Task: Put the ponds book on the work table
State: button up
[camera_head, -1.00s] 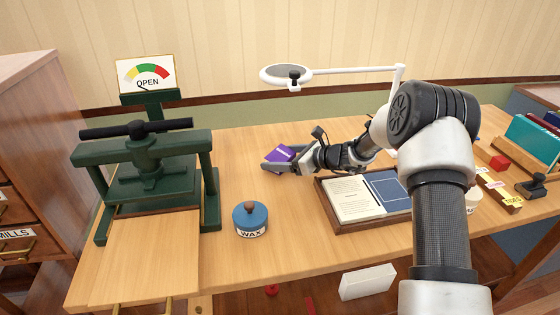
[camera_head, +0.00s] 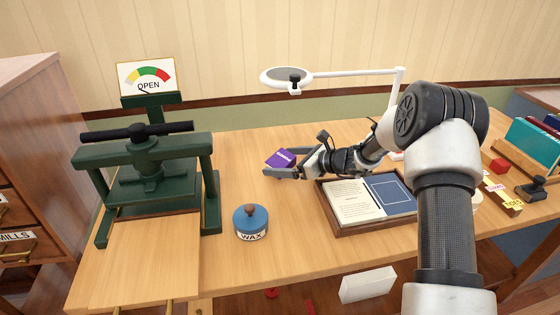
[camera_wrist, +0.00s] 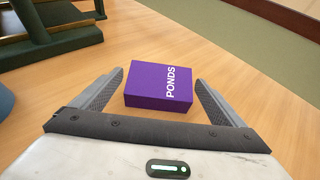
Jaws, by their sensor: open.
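The purple ponds book (camera_head: 281,158) lies on the work table (camera_head: 240,190), between the green press and the open tray. In the wrist view the book (camera_wrist: 158,86) shows its purple face with "PONDS" in white, lying on the wood. My gripper (camera_head: 280,165) is open around the book. In the wrist view its two fingers (camera_wrist: 160,92) stand one on each side, with a visible gap between each finger and the book. The book's far underside is hidden.
A green press (camera_head: 145,180) with an "OPEN" dial stands at the left. A blue wax pot (camera_head: 250,222) is in front of the book. A tray with an open book (camera_head: 362,200) lies at the right, and a magnifier lamp (camera_head: 290,77) stands behind.

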jog(key=p+v, duration=0.1)
jog(key=v, duration=0.9)
jog(key=shift+s+d+r+p, duration=0.1)
jog(key=shift+s+d+p, duration=0.1)
jog(key=shift+p, duration=0.15)
jog(key=s+a+r+n+g+h, duration=0.1)
jog(key=s+r+n+g+h, duration=0.1)
jog(key=s+r+n, duration=0.5)
jog(key=s+r+n+g+h, duration=0.2)
jog(key=s+r+n, duration=0.35)
jog(key=s, duration=0.45)
jog(key=s+d+r+n+t+h, duration=0.1)
jog(key=s+d+r+n+h, duration=0.1)
jog(key=s, duration=0.4)
jog(key=s+d+r+n+t+h, duration=0.1)
jog(key=s+d+r+n+h, duration=0.1)
jog(key=s+d+n, duration=0.3)
jog(key=s+d+r+n+t+h, duration=0.1)
jog(key=s+d+n+h, duration=0.2)
jog(key=s, duration=0.5)
jog(key=shift+s+d+r+n+h, duration=0.4)
jog(key=shift+d+n, duration=0.25)
jog(key=shift+d, duration=0.1)
